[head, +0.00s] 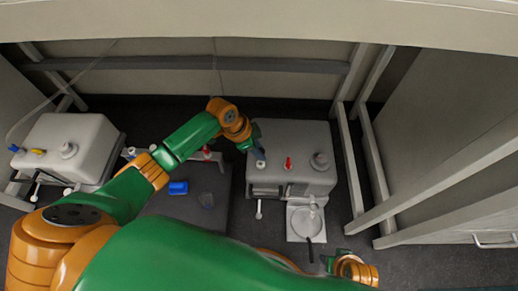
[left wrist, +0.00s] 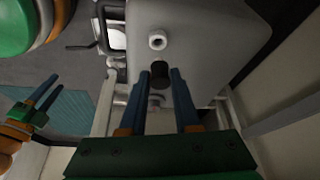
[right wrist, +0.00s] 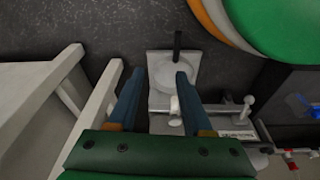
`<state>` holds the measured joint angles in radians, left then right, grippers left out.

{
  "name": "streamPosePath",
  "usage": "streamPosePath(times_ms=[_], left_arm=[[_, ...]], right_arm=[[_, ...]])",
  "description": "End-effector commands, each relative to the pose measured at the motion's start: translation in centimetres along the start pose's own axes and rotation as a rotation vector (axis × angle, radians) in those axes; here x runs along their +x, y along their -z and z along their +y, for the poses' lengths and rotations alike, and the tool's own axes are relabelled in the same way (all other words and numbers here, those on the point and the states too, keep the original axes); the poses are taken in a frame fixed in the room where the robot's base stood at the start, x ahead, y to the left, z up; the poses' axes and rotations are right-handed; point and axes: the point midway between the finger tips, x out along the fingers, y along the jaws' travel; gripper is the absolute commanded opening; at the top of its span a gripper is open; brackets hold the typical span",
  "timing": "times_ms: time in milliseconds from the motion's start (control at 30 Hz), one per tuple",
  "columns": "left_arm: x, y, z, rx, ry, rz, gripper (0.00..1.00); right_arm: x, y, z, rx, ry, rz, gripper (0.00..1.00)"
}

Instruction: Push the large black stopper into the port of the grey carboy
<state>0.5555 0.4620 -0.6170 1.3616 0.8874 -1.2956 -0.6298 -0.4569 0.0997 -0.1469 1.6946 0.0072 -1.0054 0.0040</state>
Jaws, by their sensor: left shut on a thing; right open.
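Whether the stopper touches the carboy cannot be told. My right gripper (right wrist: 158,78) is open and empty, in front of the carboy above a white dish (right wrist: 175,76).
A second pale carboy (head: 70,140) stands at the left. A blue block (head: 178,188) and a clear vessel (head: 206,199) are on a dark surface between them. A metal frame (head: 350,165) stands close to the right of the grey carboy.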

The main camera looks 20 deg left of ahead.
Motion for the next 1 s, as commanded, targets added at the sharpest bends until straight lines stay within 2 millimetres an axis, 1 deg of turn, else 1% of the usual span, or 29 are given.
streamPosePath(times_ms=[33, 500, 967, 1000], left_arm=[[0.3, -0.1, 0.0, 0.0, 0.0, 0.0, 0.0], [1.6, -0.7, 0.0, 0.0, 0.001, 0.0, 0.0], [2.9, -1.3, 0.0, -0.001, 0.001, -0.001, 0.0], [2.8, -1.2, 0.0, -0.001, 0.001, -0.001, 0.0]], right_arm=[[-0.1, 0.2, 0.0, 0.001, 0.0, 0.005, 0.5], [-3.4, 2.1, 0.0, 0.004, 0.003, 0.031, 0.5], [-7.0, 2.8, -0.1, 0.004, 0.005, 0.055, 0.5], [-7.2, 2.9, 0.0, 0.004, 0.005, 0.054, 0.5]])
